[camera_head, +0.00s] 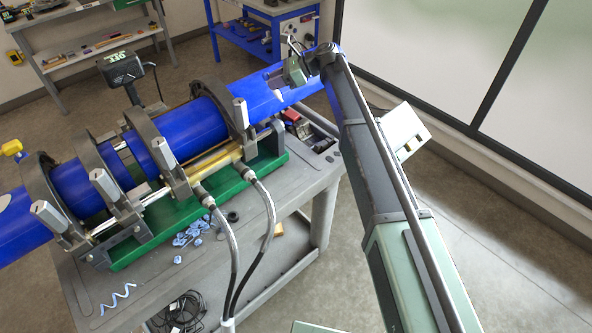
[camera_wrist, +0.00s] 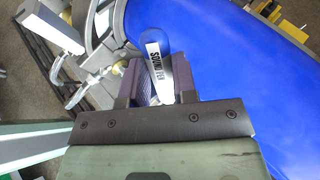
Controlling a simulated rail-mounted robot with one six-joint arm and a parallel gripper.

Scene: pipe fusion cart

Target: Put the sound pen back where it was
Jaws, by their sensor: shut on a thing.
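The sound pen (camera_wrist: 156,62) is a slim white stick with dark "SOUND PEN" lettering and a rounded clear or bluish end. In the wrist view my gripper (camera_wrist: 157,84) is shut on it, with purplish pads on both sides. The pen points away from the gripper, beside the large blue pipe (camera_wrist: 225,60). In the head view my gripper (camera_head: 297,70) is above the right end of the blue pipe (camera_head: 190,130). I cannot make out the pen there.
Dark clamp rings (camera_head: 235,110) with upright grey blocks hold the pipe on a green base (camera_head: 165,220). The grey cart (camera_head: 280,195) carries blue shavings (camera_head: 190,234) and dark items at its right end. Hoses (camera_head: 268,210) hang in front. A blue trolley (camera_head: 262,45) stands behind.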

